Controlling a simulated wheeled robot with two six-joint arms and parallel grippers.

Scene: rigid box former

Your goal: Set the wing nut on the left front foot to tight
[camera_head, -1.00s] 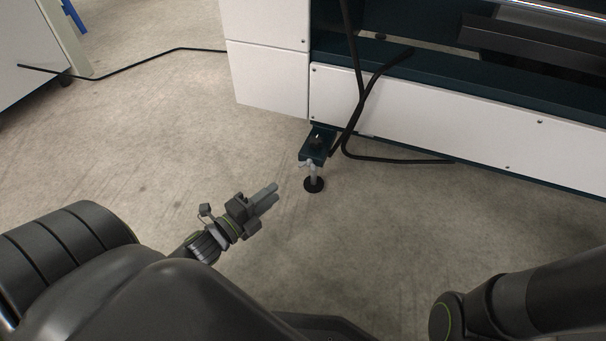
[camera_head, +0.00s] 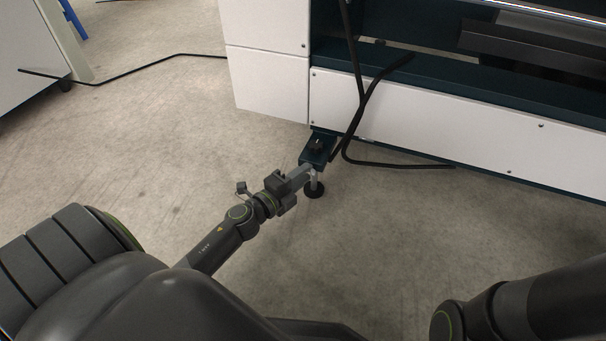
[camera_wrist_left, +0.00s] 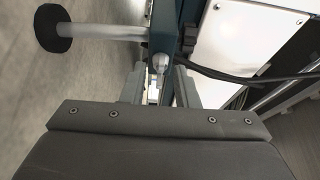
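The left front foot (camera_head: 314,190) is a light threaded rod with a round black pad under a dark teal bracket (camera_head: 318,148). In the left wrist view the foot lies sideways, with its pad (camera_wrist_left: 53,28) at the upper left. The wing nut (camera_wrist_left: 160,63) shows there as a pale metal lug beside the bracket. My left gripper (camera_head: 303,174) reaches the foot just below the bracket. In the wrist view its two fingers (camera_wrist_left: 160,86) are apart, one on each side of the wing nut. I cannot tell whether they touch it. My right gripper is out of view.
The white-panelled machine (camera_head: 430,118) stands behind the foot. Black cables (camera_head: 362,98) hang down close to the bracket's right side, and one lies along the floor. The floor (camera_head: 150,140) left of the foot is clear.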

